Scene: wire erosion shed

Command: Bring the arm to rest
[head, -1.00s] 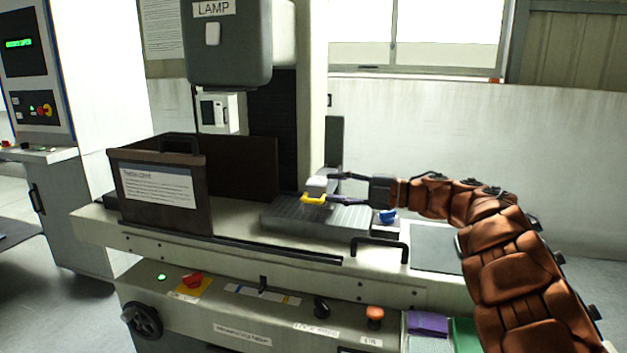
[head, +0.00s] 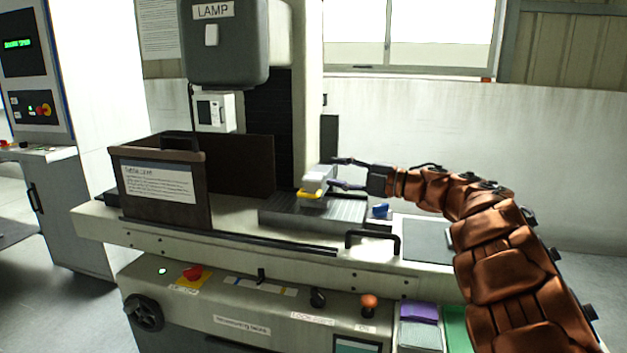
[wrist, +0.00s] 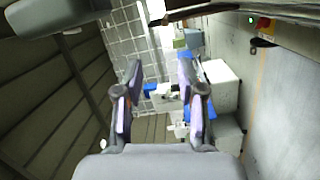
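My gripper (head: 336,172) is open and empty in the head view, its two dark fingers pointing left. It is above the right part of the machine table (head: 230,208), close to a pale grey block (head: 318,174) with a yellow part (head: 308,194) at its base. I cannot tell whether a finger touches the block. My brown segmented arm reaches in from the lower right. The wrist view also shows the gripper (wrist: 160,82) with its fingers apart and nothing between them.
A brown guard with a label (head: 158,185) stands on the table's left. A black handle (head: 372,236) and a small blue piece (head: 380,211) lie below the gripper. The lamp housing (head: 225,50) hangs above left. Space by the right wall is clear.

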